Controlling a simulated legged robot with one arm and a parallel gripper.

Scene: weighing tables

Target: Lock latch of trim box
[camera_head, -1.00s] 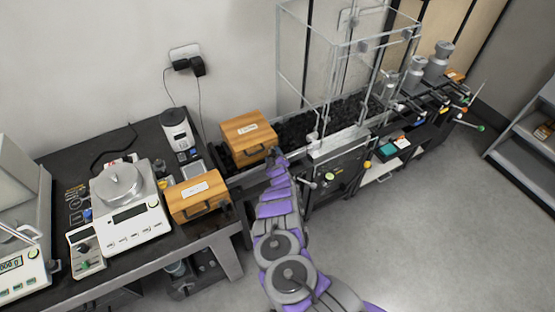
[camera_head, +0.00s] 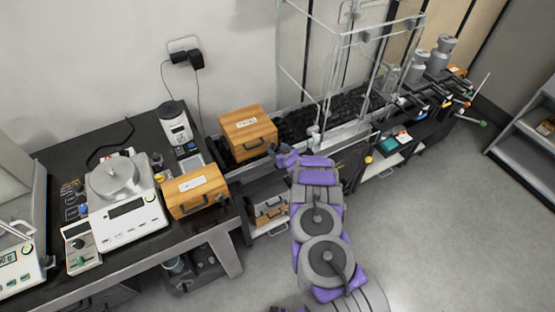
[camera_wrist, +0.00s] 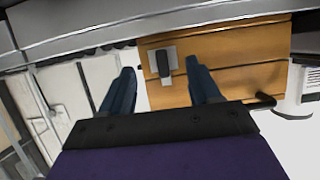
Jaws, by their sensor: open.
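A wooden box with a label that seems to read "TRIM" (camera_head: 236,142) stands at the left end of the dark conveyor in the head view. In the wrist view the box (camera_wrist: 225,78) shows its wooden face, a dark handle at one corner, and a latch (camera_wrist: 163,62) with a dark lever on a grey plate. My gripper (camera_head: 281,156) is open just right of the box. In the wrist view, its two fingers (camera_wrist: 160,68) are apart with the latch between and beyond them. I cannot tell whether they touch it.
A second wooden box (camera_head: 196,192) stands on the black table, beside a white balance (camera_head: 126,211). A clear-walled frame (camera_head: 348,75) rises over the conveyor to the right. More wooden boxes (camera_head: 270,213) sit below. Floor is open at the right.

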